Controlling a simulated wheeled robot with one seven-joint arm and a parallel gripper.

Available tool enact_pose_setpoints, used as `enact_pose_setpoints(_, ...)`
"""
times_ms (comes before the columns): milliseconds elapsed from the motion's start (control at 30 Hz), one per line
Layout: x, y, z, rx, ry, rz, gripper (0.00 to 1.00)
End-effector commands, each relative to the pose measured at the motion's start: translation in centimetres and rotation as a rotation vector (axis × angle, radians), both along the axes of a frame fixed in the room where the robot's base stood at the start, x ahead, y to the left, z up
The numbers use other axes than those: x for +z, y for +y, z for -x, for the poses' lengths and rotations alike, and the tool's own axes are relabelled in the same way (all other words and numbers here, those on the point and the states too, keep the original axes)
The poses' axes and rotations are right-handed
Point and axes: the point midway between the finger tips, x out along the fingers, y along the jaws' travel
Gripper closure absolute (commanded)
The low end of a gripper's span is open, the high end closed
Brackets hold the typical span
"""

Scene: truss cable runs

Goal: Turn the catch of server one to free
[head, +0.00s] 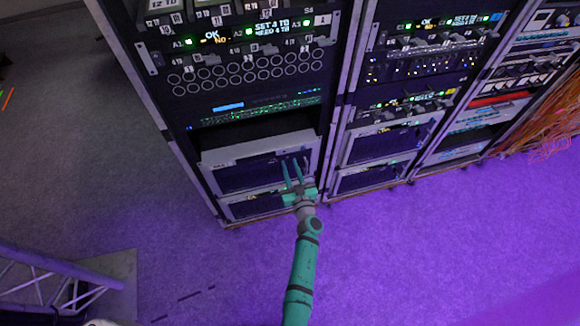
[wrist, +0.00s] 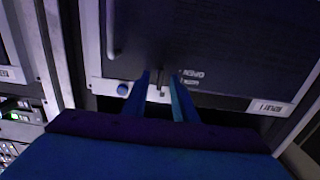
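A server (head: 250,174) with a dark front panel and pale frame sits low in the left rack in the head view; which number it bears is not legible. In the wrist view its dark panel (wrist: 225,45) fills the upper part. A small thin catch (wrist: 161,75) stands at the panel's edge by upside-down lettering. My gripper (wrist: 160,78) has its two teal fingers apart, one on each side of the catch. Whether they touch it cannot be told. In the head view my gripper (head: 292,164) is in front of the server's right part.
A second similar unit (head: 255,206) sits just below it. More racks (head: 400,100) stand to the right, with orange cables (head: 550,120) beyond. The floor (head: 400,260) in front is clear.

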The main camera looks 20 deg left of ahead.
Motion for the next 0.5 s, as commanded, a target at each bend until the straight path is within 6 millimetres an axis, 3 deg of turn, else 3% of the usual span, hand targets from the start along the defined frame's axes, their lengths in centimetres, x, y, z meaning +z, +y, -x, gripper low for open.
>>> enact_pose_setpoints(333, 0.00, 0.22, -0.27, 0.000, 0.001, -0.001, 0.75)
enact_pose_setpoints(433, 0.00, 0.22, -0.26, 0.000, 0.001, -0.001, 0.99)
enact_pose_setpoints(500, 0.00, 0.20, -0.26, 0.000, 0.001, -0.001, 1.00)
